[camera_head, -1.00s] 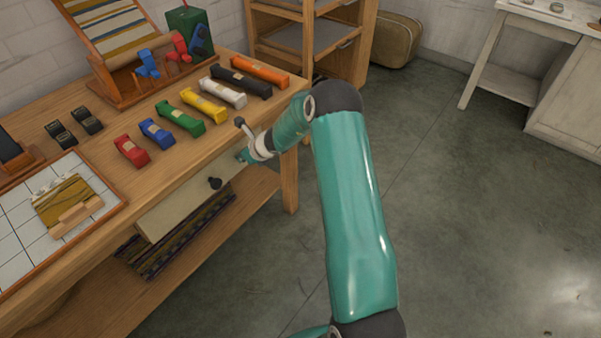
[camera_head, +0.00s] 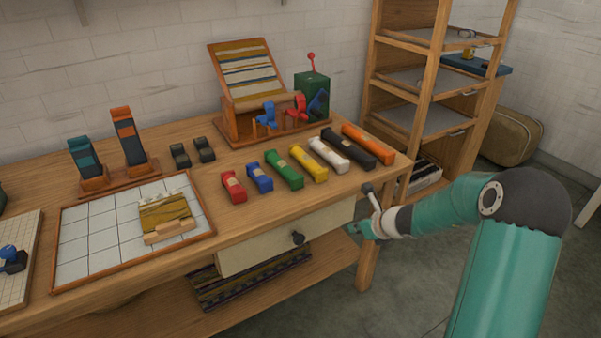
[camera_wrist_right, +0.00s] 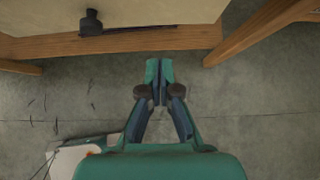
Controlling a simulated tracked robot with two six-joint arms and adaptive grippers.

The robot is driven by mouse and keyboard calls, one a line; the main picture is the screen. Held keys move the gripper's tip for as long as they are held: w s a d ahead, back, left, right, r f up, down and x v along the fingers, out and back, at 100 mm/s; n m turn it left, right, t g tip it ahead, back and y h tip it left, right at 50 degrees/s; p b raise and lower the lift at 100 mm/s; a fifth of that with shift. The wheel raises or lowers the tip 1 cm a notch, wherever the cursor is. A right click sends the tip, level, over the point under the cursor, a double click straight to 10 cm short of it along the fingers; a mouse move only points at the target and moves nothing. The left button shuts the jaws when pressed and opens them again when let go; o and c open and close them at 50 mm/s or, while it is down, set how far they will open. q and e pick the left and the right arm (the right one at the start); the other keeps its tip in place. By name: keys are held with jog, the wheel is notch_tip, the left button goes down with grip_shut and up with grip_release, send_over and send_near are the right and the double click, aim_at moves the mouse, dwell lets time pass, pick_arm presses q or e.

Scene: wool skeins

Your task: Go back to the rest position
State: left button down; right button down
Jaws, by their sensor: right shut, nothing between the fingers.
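My right arm comes in from the lower right in the head view. Its gripper (camera_head: 356,229) is in front of the table's front edge, near the drawer's right end. In the right wrist view the gripper (camera_wrist_right: 160,66) has its two fingers together, with nothing between them, above the grey floor. The drawer (camera_head: 262,251) has a dark round knob (camera_head: 297,238), apart from the gripper. The knob also shows at the top left of the right wrist view (camera_wrist_right: 91,22). My left gripper is in neither view.
Wool skeins, among them a red one (camera_head: 233,187) and an orange one (camera_head: 367,144), lie in a row on the wooden table (camera_head: 225,243). A gridded board (camera_head: 88,229) lies to the left. A wooden shelf unit (camera_head: 430,90) stands behind right. Open floor lies right of the table.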

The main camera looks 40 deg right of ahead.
jog(key=a+f+n+g+y+p, duration=0.2)
jog(key=a+f+n+y, duration=0.15)
jog(key=a, duration=0.85)
jog(key=a+f+n+g+y+p, duration=0.2)
jog(key=a+f+n+p, duration=0.15)
jog(key=a, duration=0.85)
jog(key=s+a+f+n+g+p, duration=0.1)
jog(key=s+a+n, duration=0.6)
jog(key=n, duration=0.7)
jog(key=s+a+f+n+g+p, duration=0.1)
jog(key=s+a+f+n+g, duration=0.2)
jog(key=n, duration=1.1)
jog(key=s+a+f, duration=0.3)
jog(key=s+a, duration=0.2)
jog(key=s, duration=0.1)
jog(key=shift+a, duration=0.25)
jog(key=shift+s, duration=0.1)
